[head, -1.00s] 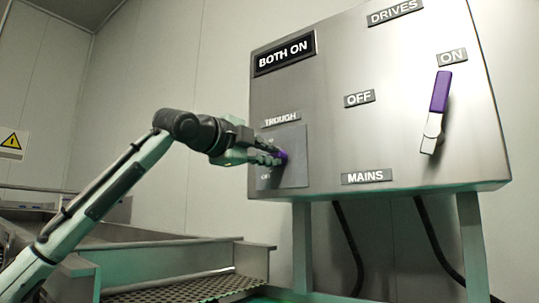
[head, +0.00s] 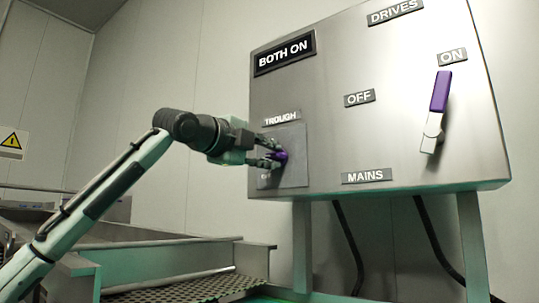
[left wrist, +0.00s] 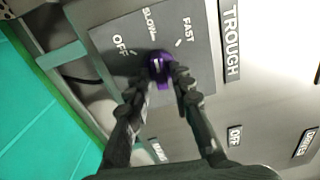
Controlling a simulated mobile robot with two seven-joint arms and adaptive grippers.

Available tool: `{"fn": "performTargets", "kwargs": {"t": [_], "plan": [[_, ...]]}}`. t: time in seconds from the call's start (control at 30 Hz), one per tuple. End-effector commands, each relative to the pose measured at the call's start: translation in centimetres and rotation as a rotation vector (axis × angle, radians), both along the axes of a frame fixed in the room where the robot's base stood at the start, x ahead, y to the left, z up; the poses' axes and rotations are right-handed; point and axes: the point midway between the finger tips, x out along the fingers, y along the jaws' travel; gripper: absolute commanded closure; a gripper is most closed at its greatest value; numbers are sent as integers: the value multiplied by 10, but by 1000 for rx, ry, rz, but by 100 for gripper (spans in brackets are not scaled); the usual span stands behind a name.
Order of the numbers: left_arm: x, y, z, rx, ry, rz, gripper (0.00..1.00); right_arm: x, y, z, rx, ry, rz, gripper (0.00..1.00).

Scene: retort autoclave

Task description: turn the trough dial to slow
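The purple trough dial (head: 283,156) sits on a grey plate at the lower left of the control box; it also shows in the left wrist view (left wrist: 160,66). OFF, SLOW and FAST are marked around it. A light line on the dial points roughly toward SLOW, though its exact angle is hard to read. My left gripper (head: 274,153) is at the dial, its fingers spread to either side of it. The left wrist view shows the fingertips (left wrist: 161,80) close to the dial's sides; I cannot tell whether they touch. My right gripper is not in view.
A BOTH ON sign (head: 285,53) is above the TROUGH label (head: 281,118). The purple-handled mains lever (head: 438,105) is at the right of the box, near ON. A metal trough with a perforated floor (head: 190,291) lies below left.

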Motion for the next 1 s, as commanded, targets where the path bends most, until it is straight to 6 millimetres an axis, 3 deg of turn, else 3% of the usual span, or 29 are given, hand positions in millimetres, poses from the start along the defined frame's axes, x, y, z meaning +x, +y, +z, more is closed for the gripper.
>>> {"fn": "performTargets", "kwargs": {"t": [0.47, 1.0], "plan": [[-8, 7, 1, -2, -1, 0, 67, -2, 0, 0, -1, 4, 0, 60], [-89, 65, 0, 0, -2, 1, 67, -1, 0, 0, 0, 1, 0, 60]]}}
